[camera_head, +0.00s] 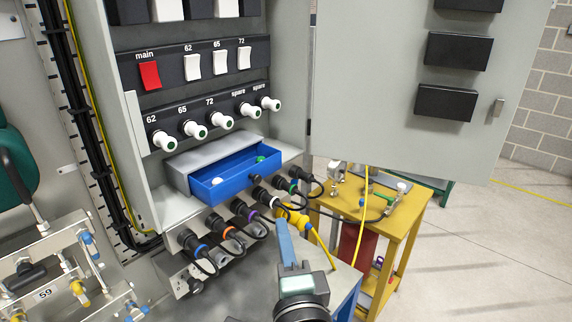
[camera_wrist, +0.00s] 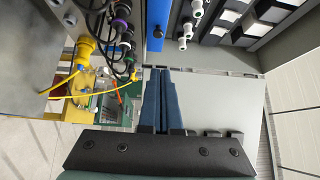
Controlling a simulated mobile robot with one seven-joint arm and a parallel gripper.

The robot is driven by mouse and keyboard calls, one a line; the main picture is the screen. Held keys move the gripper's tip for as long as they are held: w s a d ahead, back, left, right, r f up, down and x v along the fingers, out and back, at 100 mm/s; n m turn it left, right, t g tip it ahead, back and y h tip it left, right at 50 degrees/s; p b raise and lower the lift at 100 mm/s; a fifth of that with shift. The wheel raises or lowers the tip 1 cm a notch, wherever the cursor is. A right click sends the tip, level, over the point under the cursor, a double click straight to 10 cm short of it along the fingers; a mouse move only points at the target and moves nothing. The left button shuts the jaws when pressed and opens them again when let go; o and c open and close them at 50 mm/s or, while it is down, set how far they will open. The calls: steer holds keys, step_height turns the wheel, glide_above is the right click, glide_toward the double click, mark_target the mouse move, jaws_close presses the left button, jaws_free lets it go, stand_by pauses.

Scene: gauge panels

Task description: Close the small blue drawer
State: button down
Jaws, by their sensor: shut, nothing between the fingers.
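The small blue drawer (camera_head: 232,184) stands pulled out of its grey housing (camera_head: 212,153) inside the open cabinet. A white round item (camera_head: 216,182) and a green item (camera_head: 260,159) lie in it. In the wrist view the drawer shows as a blue strip (camera_wrist: 156,28) at the top, just beyond my fingertips. My gripper (camera_head: 283,224) is shut and empty, below and to the right of the drawer in the head view. It shows in the wrist view (camera_wrist: 161,72) with both blue fingers together. I see no contact with the drawer.
Several cable connectors (camera_head: 238,207) stick out below the drawer, and white knobs (camera_head: 222,122) above it. A yellow connector (camera_head: 296,218) is close to my fingers. The open cabinet door (camera_head: 400,130) and a yellow table (camera_head: 410,211) stand at right.

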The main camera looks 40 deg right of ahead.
steer(key=w+a+p+x, duration=0.1)
steer(key=p+x, duration=0.4)
steer(key=x, duration=0.7)
steer(key=shift+w+f+m+p, duration=0.25)
steer(key=shift+w+m+p, duration=0.05)
steer(key=shift+p, duration=0.05)
